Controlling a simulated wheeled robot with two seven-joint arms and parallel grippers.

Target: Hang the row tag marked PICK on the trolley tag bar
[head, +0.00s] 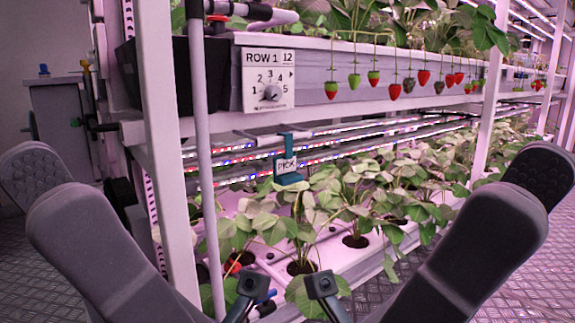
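The row tag marked PICK (286,165) is a white plate on a teal holder with a hook-like top and a wider teal foot. It hangs upright at the front of the rack, just under the upper shelf rail. My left gripper (247,288) and my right gripper (325,288) show as dark tips low in the middle of the head view. Both are below the tag and apart from it. Their fingers are too small and partly cut off to tell open from shut. I cannot make out a trolley or its tag bar.
Red berries (394,91) hang along that shelf. Leafy plants (300,215) fill the lower trough behind my grippers. A white post (165,150) stands left. Metal floor (515,280) is clear at right.

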